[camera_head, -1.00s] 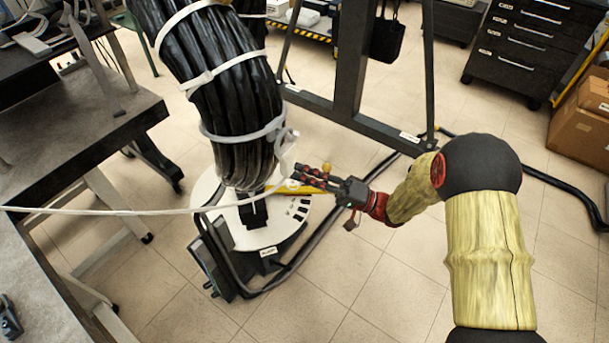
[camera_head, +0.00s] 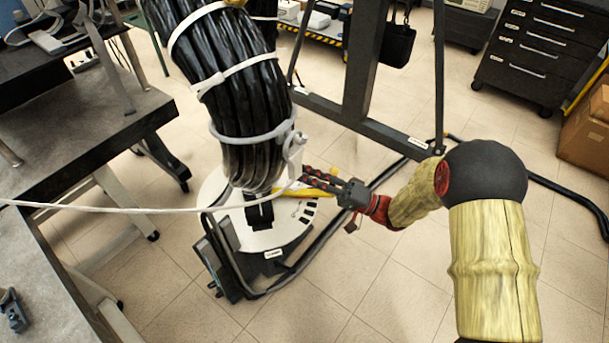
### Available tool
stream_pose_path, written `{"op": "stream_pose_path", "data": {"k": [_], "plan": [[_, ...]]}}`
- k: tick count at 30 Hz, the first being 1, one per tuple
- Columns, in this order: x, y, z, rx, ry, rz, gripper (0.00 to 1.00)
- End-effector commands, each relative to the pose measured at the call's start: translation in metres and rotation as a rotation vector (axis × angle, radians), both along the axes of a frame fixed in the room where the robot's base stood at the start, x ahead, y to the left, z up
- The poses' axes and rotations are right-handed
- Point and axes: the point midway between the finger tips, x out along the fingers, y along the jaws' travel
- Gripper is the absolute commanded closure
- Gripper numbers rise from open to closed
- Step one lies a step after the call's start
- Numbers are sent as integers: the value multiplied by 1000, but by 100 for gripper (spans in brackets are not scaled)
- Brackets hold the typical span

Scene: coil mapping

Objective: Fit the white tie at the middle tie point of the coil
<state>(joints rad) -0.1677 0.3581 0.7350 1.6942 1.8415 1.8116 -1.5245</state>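The coil (camera_head: 247,108), a thick bundle of black cables, hangs at the upper centre. Several white ties go around it: an upper one (camera_head: 199,25), one in the middle of the visible part (camera_head: 237,75), and a lower one (camera_head: 252,137). A white tie head or loose piece (camera_head: 293,150) stands out from the coil's right side at the lower tie. My gripper (camera_head: 304,178) is at the coil's lower right, with its fingers pointing left, just below that piece. Whether the fingers close on anything is too small to tell.
A thin white cord (camera_head: 110,209) crosses from the left edge to near my fingertips. A white round base (camera_head: 275,233) stands under the coil. A dark metal frame (camera_head: 358,125) stands behind my gripper. Grey benches (camera_head: 85,125) are at left; tiled floor (camera_head: 400,285) is free in front.

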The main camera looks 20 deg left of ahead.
Motion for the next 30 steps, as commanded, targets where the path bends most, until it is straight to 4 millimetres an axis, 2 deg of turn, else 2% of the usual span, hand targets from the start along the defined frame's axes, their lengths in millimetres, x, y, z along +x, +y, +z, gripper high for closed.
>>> {"op": "stream_pose_path", "data": {"k": [30], "plan": [[0, 12, 4, 0, 0, 0, 100]]}}
